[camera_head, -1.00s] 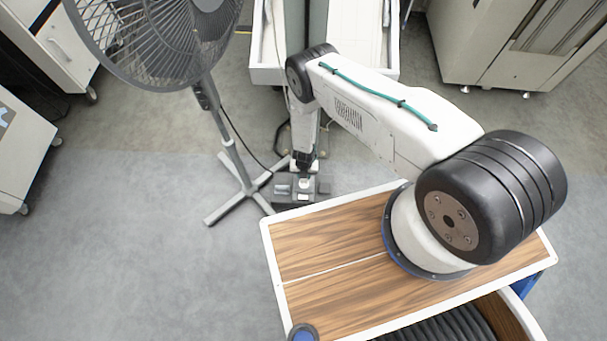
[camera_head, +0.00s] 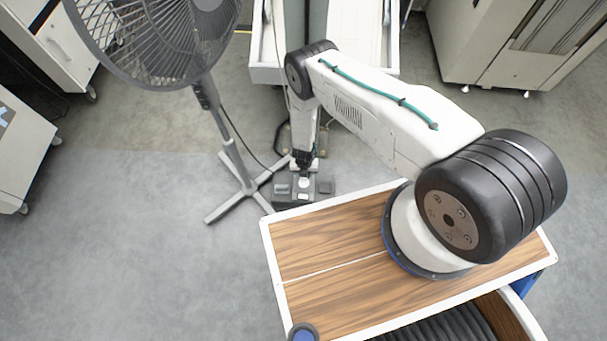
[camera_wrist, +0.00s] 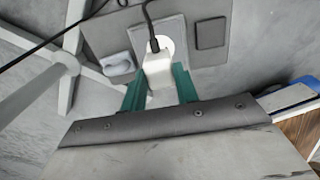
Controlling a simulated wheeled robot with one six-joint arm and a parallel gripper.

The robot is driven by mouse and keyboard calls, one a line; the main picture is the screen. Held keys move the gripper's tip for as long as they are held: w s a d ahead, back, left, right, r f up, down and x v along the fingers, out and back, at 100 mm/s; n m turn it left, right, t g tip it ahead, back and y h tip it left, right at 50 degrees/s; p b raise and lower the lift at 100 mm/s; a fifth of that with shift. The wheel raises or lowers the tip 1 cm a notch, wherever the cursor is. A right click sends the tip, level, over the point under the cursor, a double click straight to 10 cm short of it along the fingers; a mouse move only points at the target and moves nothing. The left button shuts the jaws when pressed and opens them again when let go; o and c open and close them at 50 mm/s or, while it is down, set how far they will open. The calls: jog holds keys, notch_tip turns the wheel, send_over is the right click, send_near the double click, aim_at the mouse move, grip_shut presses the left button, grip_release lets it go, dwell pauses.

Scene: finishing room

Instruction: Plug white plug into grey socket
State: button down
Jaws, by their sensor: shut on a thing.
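My gripper (camera_wrist: 160,90) shows teal fingers in the wrist view. They are shut on the white plug (camera_wrist: 157,70), one finger on each side, and a dark cord runs up from the plug. Behind the plug is a grey socket plate (camera_wrist: 178,28) with a pale round face (camera_wrist: 167,46), partly hidden by the plug. The plug overlaps this face; I cannot tell whether it is seated or just in front. In the head view my gripper (camera_head: 304,158) is low over the socket block, and a small white piece (camera_head: 304,183) shows there.
A standing fan (camera_head: 165,40) with splayed legs (camera_head: 240,200) is close on the left. A wood-topped cart (camera_head: 310,250) is in front.

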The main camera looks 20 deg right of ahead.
jog(key=shift+r, duration=0.95)
jog(key=w+d+r+n, duration=0.1)
jog(key=w+r+n, duration=0.3)
jog(key=r+n, duration=0.3)
jog(key=w+r+n, duration=0.4)
jog(key=r+n, duration=0.1)
jog(key=r, duration=0.5)
jog(key=w+d+r+n, duration=0.1)
jog(key=w+r+n, duration=0.3)
jog(key=r+n, duration=0.3)
jog(key=s+d+r+n, duration=0.1)
jog(key=d+r+n, duration=0.2)
jog(key=r+n, duration=0.4)
jog(key=s+d+r+n, duration=0.2)
jog(key=r+n, duration=0.5)
jog(key=r, duration=0.5)
jog(key=s+d+r+n, duration=0.1)
jog(key=d+r+n, duration=0.2)
jog(key=r+n, duration=0.4)
notch_tip(320, 180, up, 4)
jog(key=shift+s+d+f, duration=0.15)
jog(key=shift+s+d, duration=0.15)
jog(key=shift+d, duration=0.1)
